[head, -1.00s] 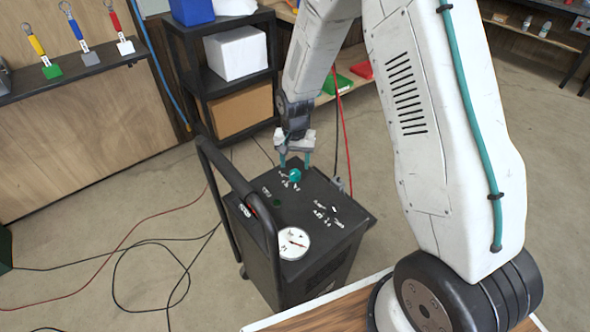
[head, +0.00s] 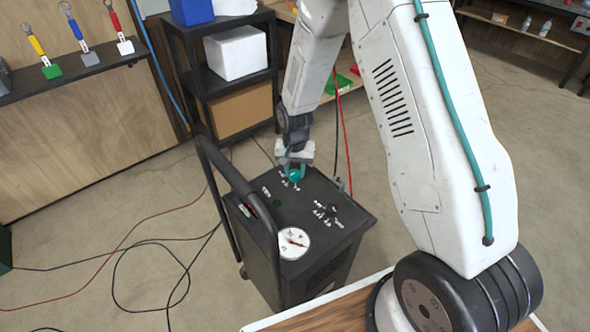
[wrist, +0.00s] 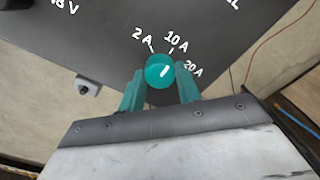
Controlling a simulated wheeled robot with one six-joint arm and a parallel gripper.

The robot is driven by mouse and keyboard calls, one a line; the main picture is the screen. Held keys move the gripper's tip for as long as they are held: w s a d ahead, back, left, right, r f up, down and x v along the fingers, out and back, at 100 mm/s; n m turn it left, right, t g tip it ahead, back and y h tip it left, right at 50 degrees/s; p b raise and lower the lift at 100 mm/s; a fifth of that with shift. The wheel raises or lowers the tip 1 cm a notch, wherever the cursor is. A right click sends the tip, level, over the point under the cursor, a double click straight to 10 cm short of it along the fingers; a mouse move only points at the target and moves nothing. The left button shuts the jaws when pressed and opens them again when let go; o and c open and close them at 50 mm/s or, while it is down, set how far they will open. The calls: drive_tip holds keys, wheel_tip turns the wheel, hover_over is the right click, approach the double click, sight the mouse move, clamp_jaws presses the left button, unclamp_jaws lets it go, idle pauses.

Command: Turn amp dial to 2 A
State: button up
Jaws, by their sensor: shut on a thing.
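The amp dial (wrist: 158,75) is a round teal knob on the dark top of the charger cart (head: 335,240). In the wrist view, its white pointer line slants up and right, towards the 10 A and 20 A side, away from the 2 A mark (wrist: 143,37) at upper left. My gripper (wrist: 160,72) is shut on the dial, with one teal finger on each side. In the head view, my gripper (head: 295,168) is down at the dial (head: 296,176) and partly covers it.
A white round gauge (head: 293,243) and other white labels are on the cart top. A black handle (head: 235,180) rises at its left. A black shelf (head: 215,85) stands behind. Red and black cables lie on the floor at left.

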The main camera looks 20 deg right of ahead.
sight(295, 173)
drive_tip(key=n, duration=0.5)
drive_tip(key=shift+n, duration=0.4)
drive_tip(key=n, duration=0.4)
drive_tip(key=shift+n, duration=0.7)
drive_tip(key=o, duration=1)
drive_tip(key=shift+r, duration=0.1)
wheel_tip(295, 173, up, 8)
drive_tip(key=shift+f, duration=0.2)
